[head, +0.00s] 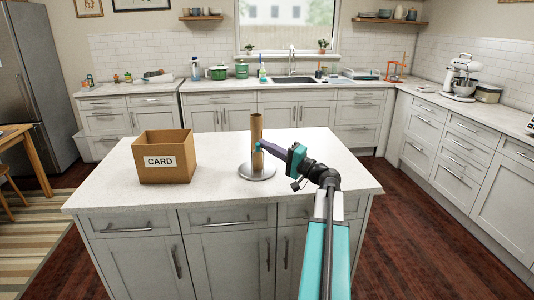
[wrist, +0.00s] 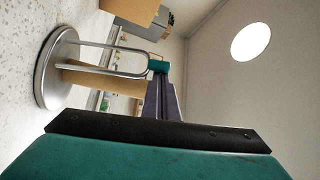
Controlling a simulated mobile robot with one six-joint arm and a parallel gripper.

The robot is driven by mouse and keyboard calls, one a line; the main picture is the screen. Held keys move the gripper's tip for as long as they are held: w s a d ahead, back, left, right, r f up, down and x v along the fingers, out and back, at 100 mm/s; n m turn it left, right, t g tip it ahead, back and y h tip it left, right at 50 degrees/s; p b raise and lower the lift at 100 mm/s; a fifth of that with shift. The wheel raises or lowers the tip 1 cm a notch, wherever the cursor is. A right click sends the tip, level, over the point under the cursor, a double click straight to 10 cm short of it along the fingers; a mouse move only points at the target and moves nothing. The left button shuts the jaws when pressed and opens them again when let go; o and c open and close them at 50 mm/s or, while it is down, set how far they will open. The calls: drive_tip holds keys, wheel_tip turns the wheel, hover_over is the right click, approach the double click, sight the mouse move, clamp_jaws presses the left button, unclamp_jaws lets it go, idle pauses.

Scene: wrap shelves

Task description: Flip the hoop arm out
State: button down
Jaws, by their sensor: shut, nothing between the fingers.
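A holder with a round metal base (head: 257,171) stands on the white island with a brown cardboard tube (head: 256,128) upright on it. In the wrist view, which is turned sideways, the base (wrist: 46,72) is at left and the tube (wrist: 105,82) extends from it. A thin metal hoop arm (wrist: 105,46) runs from the base beside the tube, its far end at my fingertips. My gripper (head: 259,147) is shut and empty, its teal tips (wrist: 158,66) at the hoop's end. I cannot tell whether they touch it. In the head view the hoop is too small to make out.
An open cardboard box marked CARD (head: 163,161) stands on the island (head: 215,195) to the left of the holder. The island top around the holder's base is otherwise clear. Counters with kitchen things run along the back and right walls.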

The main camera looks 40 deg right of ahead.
drive_tip(key=shift+s+a+f+n+t+y+b, duration=0.45)
drive_tip(key=shift+s+n+b, duration=0.25)
drive_tip(key=shift+b, duration=1.35)
drive_tip(key=shift+s+a+f+n+t+y+b, duration=0.3)
drive_tip(key=shift+s+a+f+n+b, duration=0.35)
drive_tip(key=shift+b, duration=1.4)
drive_tip(key=shift+w+r, duration=0.1)
drive_tip(key=shift+r, duration=0.25)
drive_tip(key=shift+d+f, duration=0.1)
